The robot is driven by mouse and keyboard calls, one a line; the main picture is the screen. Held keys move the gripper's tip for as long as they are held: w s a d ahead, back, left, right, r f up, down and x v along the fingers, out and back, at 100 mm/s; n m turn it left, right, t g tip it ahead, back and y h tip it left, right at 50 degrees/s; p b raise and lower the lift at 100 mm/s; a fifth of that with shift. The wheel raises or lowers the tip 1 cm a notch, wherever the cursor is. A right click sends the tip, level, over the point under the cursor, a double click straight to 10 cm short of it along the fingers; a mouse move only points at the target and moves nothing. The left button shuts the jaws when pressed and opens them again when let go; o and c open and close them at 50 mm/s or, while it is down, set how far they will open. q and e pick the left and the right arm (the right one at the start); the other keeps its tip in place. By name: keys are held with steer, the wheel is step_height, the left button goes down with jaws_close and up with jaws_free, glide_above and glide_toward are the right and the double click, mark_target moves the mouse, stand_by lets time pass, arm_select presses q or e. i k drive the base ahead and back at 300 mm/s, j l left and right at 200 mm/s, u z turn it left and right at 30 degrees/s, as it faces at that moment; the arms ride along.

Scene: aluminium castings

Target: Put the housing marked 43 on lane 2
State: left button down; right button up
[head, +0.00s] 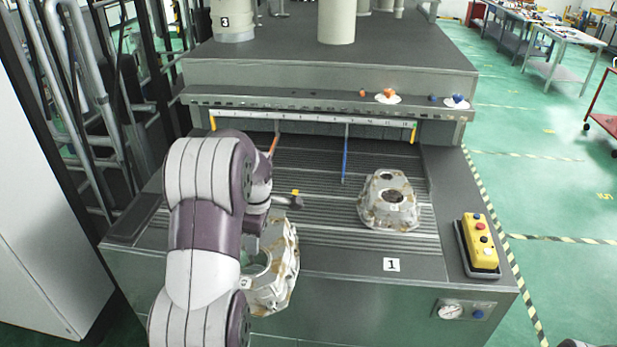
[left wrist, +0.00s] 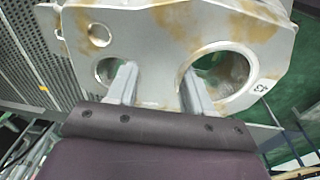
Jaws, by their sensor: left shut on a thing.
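My left gripper (left wrist: 158,88) is shut on a cast aluminium housing (left wrist: 150,48) with brown stains. Its fingers reach into two round openings, with housing wall between them. In the head view the housing (head: 281,265) is at the front edge of the slatted bed (head: 318,218), tilted and partly hidden by my left arm. Whether it touches the bed is unclear. An orange divider (head: 274,145) and a blue divider (head: 345,155) stand at the back of the bed. My right gripper is not visible.
Another stained housing (head: 391,203) sits on the bed, right of the blue divider. A yellow button box (head: 478,245) is at the right edge. The machine opening and a numbered strip (head: 315,126) are at the back. The bed between the dividers looks clear.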

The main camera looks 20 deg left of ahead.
mark_target(299, 192)
steer(key=i, duration=1.1)
